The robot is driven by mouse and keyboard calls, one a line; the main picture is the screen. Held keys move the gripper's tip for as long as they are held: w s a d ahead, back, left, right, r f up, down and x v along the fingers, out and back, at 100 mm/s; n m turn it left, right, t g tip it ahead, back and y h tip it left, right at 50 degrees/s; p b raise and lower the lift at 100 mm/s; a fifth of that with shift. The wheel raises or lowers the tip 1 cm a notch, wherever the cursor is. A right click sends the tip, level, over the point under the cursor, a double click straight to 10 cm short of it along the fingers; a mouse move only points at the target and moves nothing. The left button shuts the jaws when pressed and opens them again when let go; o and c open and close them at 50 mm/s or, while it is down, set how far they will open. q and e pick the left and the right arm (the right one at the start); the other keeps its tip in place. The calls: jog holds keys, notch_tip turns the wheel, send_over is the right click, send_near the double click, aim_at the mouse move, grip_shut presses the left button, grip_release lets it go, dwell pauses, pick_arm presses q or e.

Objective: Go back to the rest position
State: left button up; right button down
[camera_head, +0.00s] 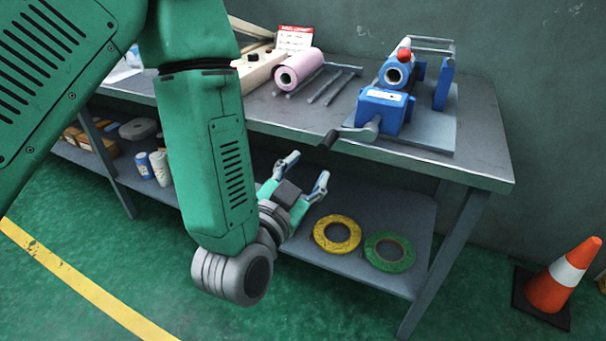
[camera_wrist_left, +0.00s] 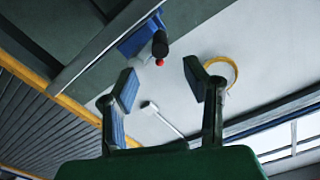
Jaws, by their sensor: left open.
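My left gripper (camera_head: 306,172) is open and empty in the head view. It hangs in front of the metal workbench (camera_head: 470,160), near the level between its top and its lower shelf. In the left wrist view the two fingers (camera_wrist_left: 160,90) stand apart with nothing between them. My left arm covers much of the left part of the bench. My right gripper is in neither view.
On the bench top are a blue machine with a crank (camera_head: 382,110), a pink roll (camera_head: 298,68) and several metal rods (camera_head: 333,88). Yellow tape (camera_head: 337,248) and green tape (camera_head: 389,266) lie on the lower shelf. An orange cone (camera_head: 552,290) stands at right.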

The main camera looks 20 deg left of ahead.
pick_arm(q)
jog(key=shift+s, duration=0.8)
jog(key=s+a+f+n+g, duration=0.1)
jog(key=s+f+g, duration=0.2)
jog(key=f, duration=0.3)
jog(key=s+a+f+g+p, duration=0.1)
jog(key=s+f+g, duration=0.15)
jog(key=f, duration=0.45)
jog(key=s+a+f+n+g, duration=0.1)
jog(key=s+a+f+g, duration=0.15)
jog(key=f, duration=0.35)
jog(key=s+a+f+n+g, duration=0.1)
jog(key=s+a+f+g, duration=0.2)
jog(key=s, duration=0.5)
jog(key=s+a+f+n+g, duration=0.1)
jog(key=s+a+f+g, duration=0.1)
jog(key=s+f+g, duration=0.4)
jog(key=shift+s+a+f+n+y+p, duration=0.35)
jog(key=shift+s+f, duration=0.35)
jog(key=shift+s, duration=0.5)
jog(key=shift+w, duration=0.1)
